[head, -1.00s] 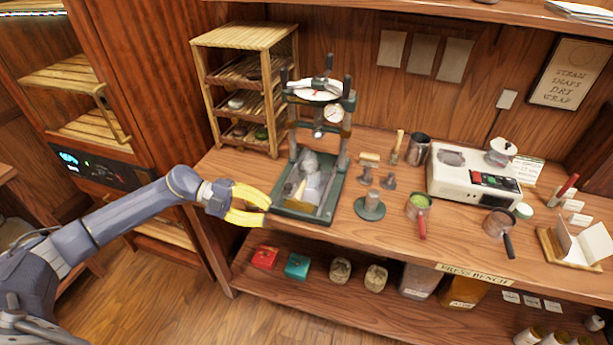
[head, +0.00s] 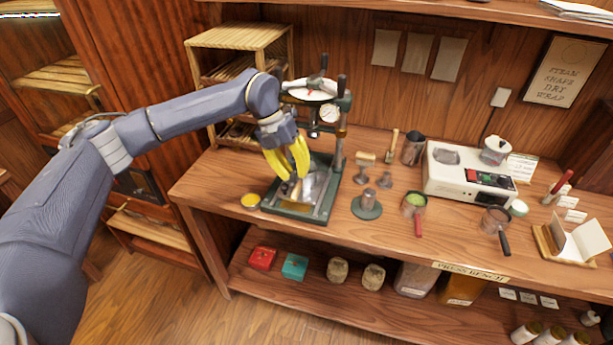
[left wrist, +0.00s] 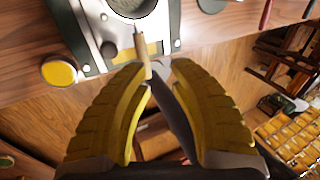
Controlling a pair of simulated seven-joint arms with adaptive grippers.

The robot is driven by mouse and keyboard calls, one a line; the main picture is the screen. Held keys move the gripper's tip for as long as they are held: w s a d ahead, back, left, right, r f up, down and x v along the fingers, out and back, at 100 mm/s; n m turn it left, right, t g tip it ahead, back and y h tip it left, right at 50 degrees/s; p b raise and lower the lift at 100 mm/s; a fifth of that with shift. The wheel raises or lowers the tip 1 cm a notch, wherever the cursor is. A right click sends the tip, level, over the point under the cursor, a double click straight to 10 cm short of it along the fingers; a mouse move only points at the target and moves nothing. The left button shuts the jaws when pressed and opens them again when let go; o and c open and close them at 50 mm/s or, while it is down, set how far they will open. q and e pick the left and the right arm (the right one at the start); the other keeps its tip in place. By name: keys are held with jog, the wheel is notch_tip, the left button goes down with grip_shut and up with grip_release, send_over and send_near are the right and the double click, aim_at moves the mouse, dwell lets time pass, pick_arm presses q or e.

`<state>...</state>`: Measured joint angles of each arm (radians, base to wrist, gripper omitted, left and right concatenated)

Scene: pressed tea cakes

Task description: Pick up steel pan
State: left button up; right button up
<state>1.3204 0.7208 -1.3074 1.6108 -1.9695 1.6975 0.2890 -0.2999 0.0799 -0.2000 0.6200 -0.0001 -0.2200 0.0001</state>
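A small steel pan (head: 494,218) with a dark handle stands on the bench at the right, in front of the white device. Another small pan (head: 413,203) with a red handle holds something green. My left gripper (head: 287,172) is open over the bed of the press (head: 325,206), far to the left of both pans. In the left wrist view its yellow fingers (left wrist: 160,68) are apart, and a wooden-handled tool (left wrist: 141,52) shows near their tips. I cannot tell whether they touch it. Grey metal pieces in the press bed are partly hidden. My right gripper is not in view.
A yellow-topped tin (head: 250,201) stands left of the press. A wooden rack (head: 240,36) is behind my left arm. The white device (head: 468,176) and a green-grey round stand (head: 367,208) occupy the bench. Its front strip has free room.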

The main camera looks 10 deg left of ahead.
aim_at(298, 185)
pick_arm(q)
jog(key=shift+w+d+f+t+y, duration=0.15)
jog(key=shift+f+y, duration=0.25)
jog(key=shift+f, duration=0.9)
jog(key=shift+w+f+t+y, duration=0.1)
jog(key=shift+w+f+y, duration=0.25)
jog(key=shift+f, duration=0.95)
jog(key=shift+w+d+f+t+y, duration=0.15)
jog(key=shift+f+y, duration=0.3)
jog(key=shift+f, duration=0.85)
jog(key=shift+o, duration=0.2)
jog(key=shift+a, duration=0.1)
grip_shut()
jog(key=shift+r, duration=0.1)
